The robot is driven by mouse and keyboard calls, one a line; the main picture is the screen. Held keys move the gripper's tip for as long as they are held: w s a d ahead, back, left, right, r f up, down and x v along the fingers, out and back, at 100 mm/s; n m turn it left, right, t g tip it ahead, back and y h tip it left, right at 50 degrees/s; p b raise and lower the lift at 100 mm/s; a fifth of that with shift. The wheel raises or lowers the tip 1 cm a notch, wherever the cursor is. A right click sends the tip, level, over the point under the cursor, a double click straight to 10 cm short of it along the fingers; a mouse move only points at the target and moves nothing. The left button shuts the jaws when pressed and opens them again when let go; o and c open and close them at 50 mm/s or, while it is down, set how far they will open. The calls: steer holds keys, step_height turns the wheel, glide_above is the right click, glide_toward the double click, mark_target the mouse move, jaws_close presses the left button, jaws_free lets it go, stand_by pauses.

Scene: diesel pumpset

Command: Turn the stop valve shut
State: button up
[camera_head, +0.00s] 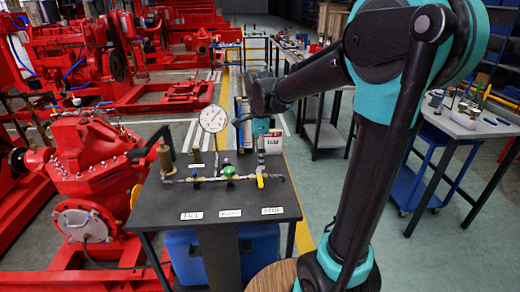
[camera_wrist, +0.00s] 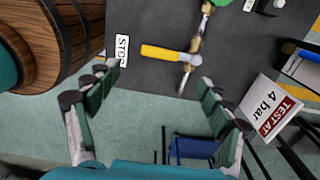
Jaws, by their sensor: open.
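The stop valve has a yellow lever (camera_wrist: 163,53), which points left in the wrist view, roughly across the brass and grey pipe (camera_wrist: 196,45). The STOP label (camera_wrist: 121,49) lies on the dark bench top beyond the lever's free end. In the head view the yellow lever (camera_head: 260,181) is small, at the right end of the pipe line, above its label (camera_head: 272,211). My gripper (camera_wrist: 158,82) is open and empty, its fingers spread wide on either side of the lever's area and apart from it. In the head view my gripper (camera_head: 262,127) is above the bench's far side, partly hidden.
A green handle (camera_head: 229,172) sits mid-pipe, and a round dial gauge (camera_head: 213,119) stands behind it. A "TEST AT 4 bar" card (camera_wrist: 270,105) stands close to my right finger in the wrist view. A pump lever (camera_head: 163,150) rises at the bench's left. Red machinery (camera_head: 95,155) fills the left.

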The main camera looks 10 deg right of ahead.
steer(key=shift+r, duration=1.5)
steer(key=s+d+f+n+t, duration=0.4)
steer(key=s+d+f+n, duration=0.7)
steer(key=s+f+n, duration=0.4)
steer(key=n, duration=0.3)
steer(key=shift+s+d+f, duration=0.3)
steer(key=shift+d+f, duration=0.05)
steer(key=shift+f, duration=0.05)
